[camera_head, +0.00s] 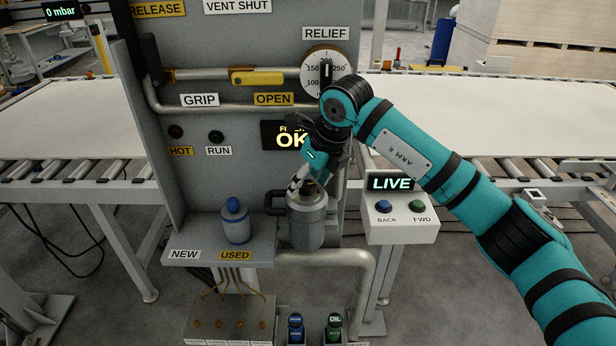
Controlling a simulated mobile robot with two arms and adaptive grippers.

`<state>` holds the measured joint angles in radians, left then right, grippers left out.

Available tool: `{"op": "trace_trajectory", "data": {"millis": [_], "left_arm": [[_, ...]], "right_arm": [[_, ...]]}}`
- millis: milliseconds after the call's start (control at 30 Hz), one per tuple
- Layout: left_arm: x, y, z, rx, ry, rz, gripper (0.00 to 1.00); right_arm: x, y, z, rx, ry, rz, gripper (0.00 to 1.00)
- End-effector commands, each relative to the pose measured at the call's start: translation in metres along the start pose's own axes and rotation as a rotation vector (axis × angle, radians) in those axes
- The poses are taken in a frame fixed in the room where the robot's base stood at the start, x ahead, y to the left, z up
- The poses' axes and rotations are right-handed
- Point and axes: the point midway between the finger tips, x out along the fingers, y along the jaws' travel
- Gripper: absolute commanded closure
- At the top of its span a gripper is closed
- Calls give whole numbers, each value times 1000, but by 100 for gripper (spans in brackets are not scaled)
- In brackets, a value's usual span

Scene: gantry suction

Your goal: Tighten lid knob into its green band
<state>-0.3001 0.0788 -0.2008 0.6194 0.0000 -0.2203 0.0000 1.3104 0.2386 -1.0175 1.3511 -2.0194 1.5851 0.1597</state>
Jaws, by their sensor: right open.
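A grey metal canister (306,222) stands at the right end of the shelf, against the panel. Its lid knob (311,188) is at the top, small and brownish, and partly hidden by my right gripper. I cannot make out a green band on it. My right gripper (304,184) reaches down from the upper right with its fingers at the lid knob. It is open; whether a finger touches the knob, I cannot tell. My left gripper is not in view.
A blue cartridge (236,222) stands left of the canister on the shelf (200,250). The relief dial (326,72) and yellow handle (256,78) are above. A LIVE control box (402,222) stands right. Small bottles (296,328) sit below.

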Motion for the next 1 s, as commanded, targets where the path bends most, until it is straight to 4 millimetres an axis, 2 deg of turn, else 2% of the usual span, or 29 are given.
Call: {"op": "trace_trajectory", "data": {"millis": [267,667,833,1000], "left_arm": [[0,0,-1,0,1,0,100],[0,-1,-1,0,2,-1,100],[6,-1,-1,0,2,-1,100],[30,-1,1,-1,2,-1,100]], "right_arm": [[1,0,0,0,0,0,41],[1,0,0,0,-1,0,93],[3,0,0,23,-1,-12,95],[6,1,-1,159,-3,-71,95]]}}
